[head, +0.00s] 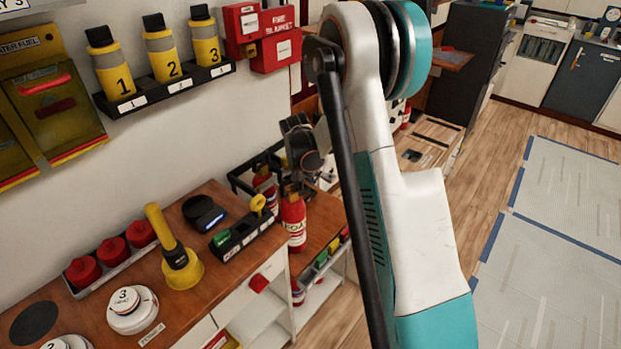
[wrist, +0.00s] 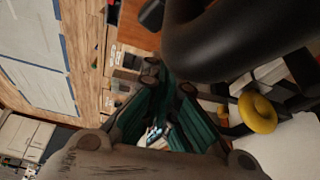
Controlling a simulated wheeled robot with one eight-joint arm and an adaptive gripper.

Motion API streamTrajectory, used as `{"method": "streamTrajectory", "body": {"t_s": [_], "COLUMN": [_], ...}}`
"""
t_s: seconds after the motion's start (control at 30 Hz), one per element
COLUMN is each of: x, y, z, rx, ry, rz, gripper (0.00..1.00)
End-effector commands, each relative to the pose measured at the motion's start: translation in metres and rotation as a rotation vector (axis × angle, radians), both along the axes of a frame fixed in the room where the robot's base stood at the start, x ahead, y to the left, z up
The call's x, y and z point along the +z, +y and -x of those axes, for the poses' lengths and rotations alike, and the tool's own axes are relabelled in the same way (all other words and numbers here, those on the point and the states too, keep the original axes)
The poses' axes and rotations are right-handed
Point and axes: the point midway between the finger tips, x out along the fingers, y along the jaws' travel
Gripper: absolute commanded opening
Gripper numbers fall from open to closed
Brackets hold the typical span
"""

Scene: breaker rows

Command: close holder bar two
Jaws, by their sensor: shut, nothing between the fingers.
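I cannot tell for sure which thing is holder bar two. A black bar-shaped holder (head: 240,238) lies on the wooden bench, with a green piece (head: 221,238) at its left and a yellow piece (head: 258,205) standing at its right. A black rack (head: 165,90) on the wall holds yellow canisters numbered 1, 2 and 3, with matching labels; canister two (head: 162,48) is in the middle. My gripper (wrist: 168,95) is shut and empty in the wrist view, with dark green fingers. In the head view my wrist hangs past the bench's far end, and the fingertips are hard to make out.
A red fire extinguisher (head: 294,222) stands just below my wrist. A lower shelf holds a coloured row (head: 325,256). Open floor (head: 500,150) lies right.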

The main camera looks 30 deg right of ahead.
Motion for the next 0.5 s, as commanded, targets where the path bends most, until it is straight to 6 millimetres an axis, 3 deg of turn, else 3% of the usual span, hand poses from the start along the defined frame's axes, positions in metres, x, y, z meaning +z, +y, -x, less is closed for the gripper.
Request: {"method": "streamTrajectory", "body": {"t_s": [0.5], "x": [0.000], "y": [-0.050], "z": [-0.014], "rx": [0.464], "ry": [-0.002], "rz": [0.000], "gripper": [0.00]}}
